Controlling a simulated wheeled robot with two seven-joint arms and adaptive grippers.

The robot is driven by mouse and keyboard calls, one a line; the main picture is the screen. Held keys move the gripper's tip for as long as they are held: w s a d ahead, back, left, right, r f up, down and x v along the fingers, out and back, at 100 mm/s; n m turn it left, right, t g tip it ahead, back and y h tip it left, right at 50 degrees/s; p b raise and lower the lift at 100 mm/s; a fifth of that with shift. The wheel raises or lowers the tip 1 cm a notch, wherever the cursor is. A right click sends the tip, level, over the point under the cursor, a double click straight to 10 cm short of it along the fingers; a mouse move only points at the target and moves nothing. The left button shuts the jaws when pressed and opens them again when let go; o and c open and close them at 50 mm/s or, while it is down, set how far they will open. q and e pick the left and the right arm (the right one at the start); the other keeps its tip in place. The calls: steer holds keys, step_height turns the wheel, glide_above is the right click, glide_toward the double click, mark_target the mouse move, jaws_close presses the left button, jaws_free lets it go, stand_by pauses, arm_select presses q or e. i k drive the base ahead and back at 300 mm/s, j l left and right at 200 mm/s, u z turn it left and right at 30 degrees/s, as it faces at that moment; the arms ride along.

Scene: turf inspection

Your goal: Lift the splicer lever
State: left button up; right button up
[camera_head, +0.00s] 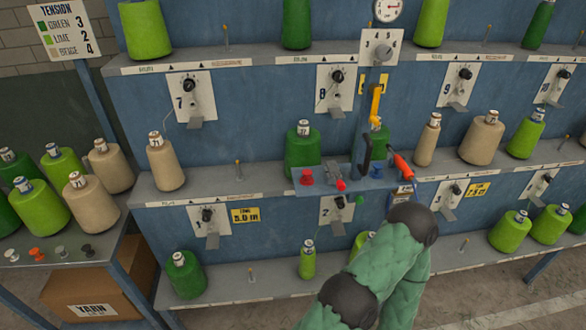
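A shelf-like blue-grey plate (315,187) projects from the middle of the rack. It carries a red knob (307,177) and a small grey device with a red-tipped lever (340,185). Above the plate are a yellow handle (375,104) and a black bent bar (366,158). A red-orange grip (403,166) leans at its right end. No label shows which part is the splicer lever. A green-sleeved arm of mine comes in from the bottom, its dark joint just below the red-orange grip. I see no gripper fingers of either arm.
The blue rack has several shelves of green, lime and beige yarn cones, with numbered tension dials (188,86). A gauge (388,9) and number plate (381,47) stand above. At left are a table of cones, a tension sign (66,28) and a yarn box (92,294).

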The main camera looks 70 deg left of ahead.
mark_target(335, 171)
steer(key=u, duration=1.9)
